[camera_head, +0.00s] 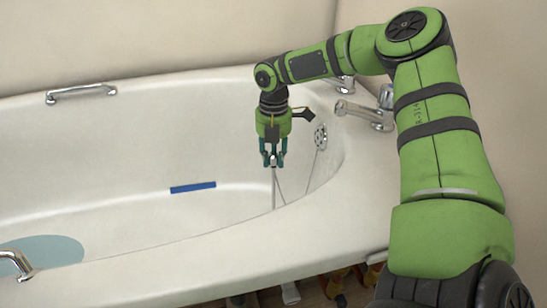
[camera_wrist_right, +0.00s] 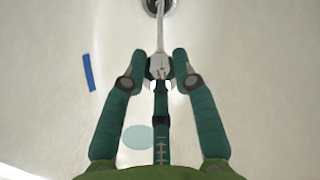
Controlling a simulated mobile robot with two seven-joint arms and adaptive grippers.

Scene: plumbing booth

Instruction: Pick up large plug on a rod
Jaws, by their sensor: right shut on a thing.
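My right gripper (camera_head: 273,159) reaches down into the white bathtub (camera_head: 120,120) from the right. Its fingers are shut on the top of the plug's rod (camera_head: 274,190), which runs down toward the tub floor. In the right wrist view my right gripper (camera_wrist_right: 160,68) shows its green fingers closed around the rod's end. The rod (camera_wrist_right: 160,35) leads to the dark round drain (camera_wrist_right: 158,6) at the top edge of that view. The plug itself is hard to make out there. My left gripper is not in view.
A blue strip (camera_head: 193,188) lies on the tub's inner surface, with a pale blue disc (camera_head: 42,250) at lower left. Chrome taps (camera_head: 362,113), a round overflow fitting (camera_head: 321,136) and grab handles (camera_head: 80,93) are around the tub. Several items show below the front rim.

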